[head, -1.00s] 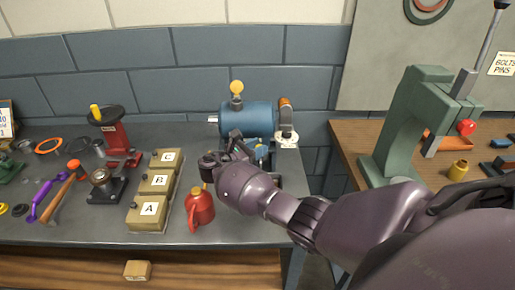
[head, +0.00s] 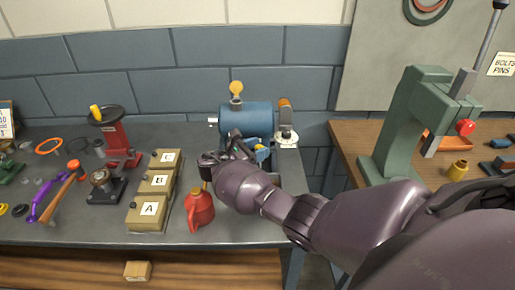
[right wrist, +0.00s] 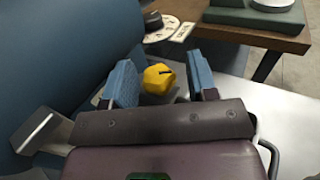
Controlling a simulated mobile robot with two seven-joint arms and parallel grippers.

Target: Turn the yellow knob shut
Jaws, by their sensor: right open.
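The yellow knob (right wrist: 158,78), faceted with a dark slot or mark on its face, shows in the right wrist view. My right gripper (right wrist: 162,82) is open, with one blue finger pad on each side of the knob. A gap shows on the right side; on the left I cannot tell whether the pad touches. The wrist hides most of that spot. My left gripper is not in view.
A white dial plate (right wrist: 172,29) lies beyond the knob. A green press (head: 400,130) stands on the wooden bench at right.

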